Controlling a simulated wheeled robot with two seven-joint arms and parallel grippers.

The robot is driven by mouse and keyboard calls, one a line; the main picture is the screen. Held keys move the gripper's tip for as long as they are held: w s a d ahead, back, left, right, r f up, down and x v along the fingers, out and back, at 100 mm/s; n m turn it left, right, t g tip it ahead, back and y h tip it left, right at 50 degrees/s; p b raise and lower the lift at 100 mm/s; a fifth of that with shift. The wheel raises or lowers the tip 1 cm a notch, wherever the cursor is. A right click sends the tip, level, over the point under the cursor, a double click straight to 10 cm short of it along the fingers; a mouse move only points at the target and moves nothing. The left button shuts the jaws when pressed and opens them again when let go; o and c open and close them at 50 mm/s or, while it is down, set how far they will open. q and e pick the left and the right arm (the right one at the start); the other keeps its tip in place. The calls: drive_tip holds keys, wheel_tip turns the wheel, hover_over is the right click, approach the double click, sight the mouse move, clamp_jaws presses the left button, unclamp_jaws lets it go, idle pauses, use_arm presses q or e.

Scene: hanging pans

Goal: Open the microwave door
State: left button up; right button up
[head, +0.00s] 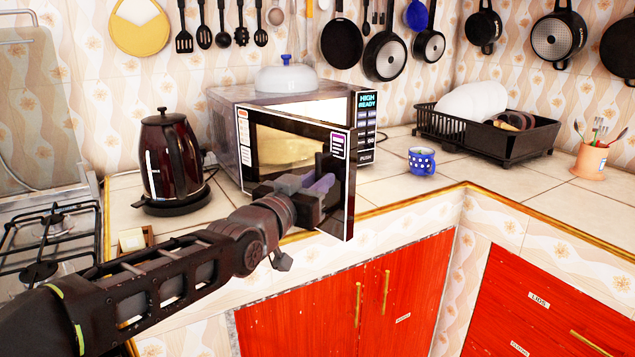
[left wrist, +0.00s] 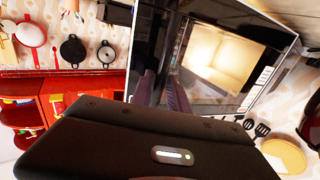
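The microwave (head: 290,100) stands on the counter with a glossy, mirror-like door (head: 280,150) framed in a light edge. The door stands ajar: its right edge is swung out toward me, apart from the lit control panel (head: 367,125). My left gripper (head: 322,184) is at the door's front, near its right side, by a dark upright part that looks like the handle (head: 329,166). In the left wrist view the door (left wrist: 215,60) fills the middle, with purplish fingers (left wrist: 176,98) close to it. Reflections hide whether the fingers grip the handle. My right gripper is not in view.
A dark red kettle (head: 170,160) stands left of the microwave, beside the gas hob (head: 50,235). A blue dotted mug (head: 421,161) and a black dish rack (head: 485,135) stand to the right.

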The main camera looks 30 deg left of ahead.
use_arm(q)
drive_tip(key=shift+s, duration=0.15)
drive_tip(key=s, duration=0.7)
drive_tip(key=shift+s+d, duration=0.25)
drive_tip(key=shift+d, duration=0.1)
drive_tip(key=shift+r, duration=0.1)
